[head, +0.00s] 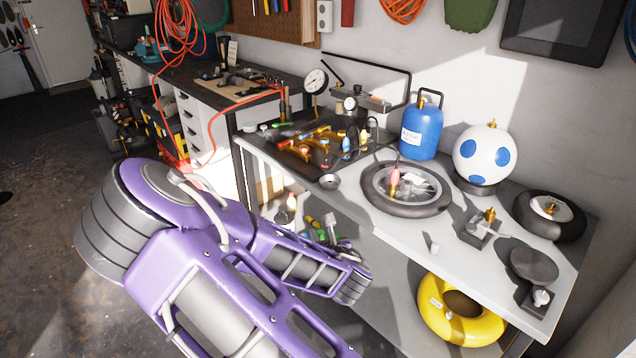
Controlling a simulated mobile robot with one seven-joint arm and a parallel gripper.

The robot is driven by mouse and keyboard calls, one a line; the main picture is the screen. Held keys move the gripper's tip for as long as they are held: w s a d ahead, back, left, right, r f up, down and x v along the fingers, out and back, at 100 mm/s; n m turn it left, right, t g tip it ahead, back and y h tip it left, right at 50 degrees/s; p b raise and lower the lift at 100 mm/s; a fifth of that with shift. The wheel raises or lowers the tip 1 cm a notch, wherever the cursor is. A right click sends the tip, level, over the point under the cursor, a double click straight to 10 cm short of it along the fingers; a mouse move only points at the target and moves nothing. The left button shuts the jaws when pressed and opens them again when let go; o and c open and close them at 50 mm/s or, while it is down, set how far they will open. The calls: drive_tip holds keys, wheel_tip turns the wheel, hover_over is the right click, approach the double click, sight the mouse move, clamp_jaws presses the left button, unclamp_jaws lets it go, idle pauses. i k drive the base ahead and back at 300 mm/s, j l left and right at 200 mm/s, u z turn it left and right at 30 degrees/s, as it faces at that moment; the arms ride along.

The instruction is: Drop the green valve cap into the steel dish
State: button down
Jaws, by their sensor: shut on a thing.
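A small round steel dish (330,182) lies on the pale bench top (395,232), beside the front right corner of the black tool mat and left of the wheel. Its inside looks empty, though it is small in view. I cannot make out a green valve cap for certain. My purple arm crosses the lower left in front of the bench.
A wheel with a tyre (405,205), a blue gas bottle (422,130) and a blue-spotted ball (485,153) stand on the bench. Several tools crowd the black mat (296,152). A yellow ring (433,318) lies below. The front strip of bench is mostly clear.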

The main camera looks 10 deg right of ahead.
sight(330, 188)
drive_tip(key=i+j, duration=0.1)
drive_tip(key=j, duration=0.25)
drive_tip(key=i+j, duration=0.15)
drive_tip(key=j, duration=0.2)
drive_tip(key=j+z, duration=0.1)
drive_tip(key=z, duration=0.95)
drive_tip(key=i+j+z, duration=0.1)
drive_tip(key=z, duration=0.3)
drive_tip(key=i+j+z, duration=0.1)
drive_tip(key=z, duration=0.3)
drive_tip(key=i+j, duration=0.15)
drive_tip(key=j, duration=0.2)
